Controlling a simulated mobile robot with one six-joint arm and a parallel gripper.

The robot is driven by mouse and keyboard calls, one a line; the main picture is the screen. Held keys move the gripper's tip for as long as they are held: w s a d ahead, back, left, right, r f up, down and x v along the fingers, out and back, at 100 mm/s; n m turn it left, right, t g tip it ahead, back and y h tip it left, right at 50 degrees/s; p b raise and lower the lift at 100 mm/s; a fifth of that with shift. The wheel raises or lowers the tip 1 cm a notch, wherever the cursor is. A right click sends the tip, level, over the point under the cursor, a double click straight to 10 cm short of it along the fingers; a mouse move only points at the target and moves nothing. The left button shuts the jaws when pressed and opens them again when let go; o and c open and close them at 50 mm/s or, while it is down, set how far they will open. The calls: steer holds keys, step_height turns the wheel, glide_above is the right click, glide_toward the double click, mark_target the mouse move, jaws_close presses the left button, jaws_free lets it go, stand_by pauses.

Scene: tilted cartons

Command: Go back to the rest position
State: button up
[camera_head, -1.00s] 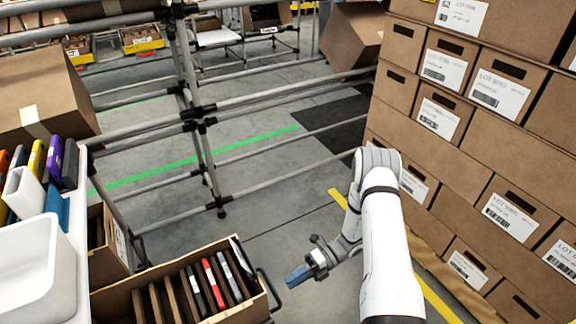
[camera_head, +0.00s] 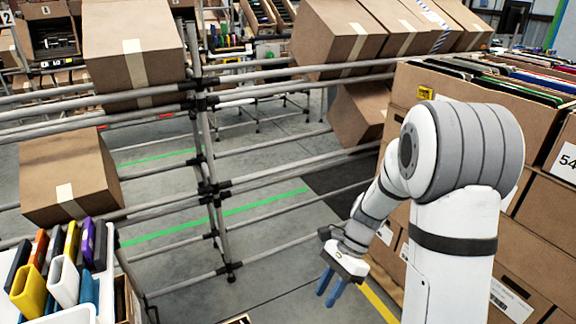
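My gripper (camera_head: 330,290) hangs from my white and grey arm, right of the picture's middle. Its two blue fingers point down and stand a little apart, with nothing between them. The gripper is in free air above the grey floor, left of the stacked cartons and apart from them.
Stacked brown cartons (camera_head: 534,225) stand close on the right, with files along the top. A pipe rack (camera_head: 207,150) crosses the left and middle, bearing tilted cartons (camera_head: 135,45). At lower left, a white bin holds several coloured items (camera_head: 62,280). Floor (camera_head: 265,240) shows between.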

steer(key=s+d+r+n+t+h+p, duration=0.1)
steer(key=s+d+r+n+t+p, duration=0.1)
steer(key=r, duration=0.7)
steer(key=s+d+r+n+t+h+p, duration=0.2)
steer(key=r+n+p, duration=0.4)
steer(key=r, duration=0.3)
steer(key=s+d+r+n+t+h+p, duration=0.2)
steer(key=s+r+n+t+p, duration=0.1)
steer(key=r, duration=0.6)
steer(key=s+n+p, duration=0.1)
steer(key=s+n, duration=0.1)
steer(key=s, duration=0.1)
steer(key=shift+r+t, duration=0.25)
steer(key=shift+t, duration=0.05)
steer(key=shift+s+a, duration=0.1)
steer(key=shift+s, duration=0.1)
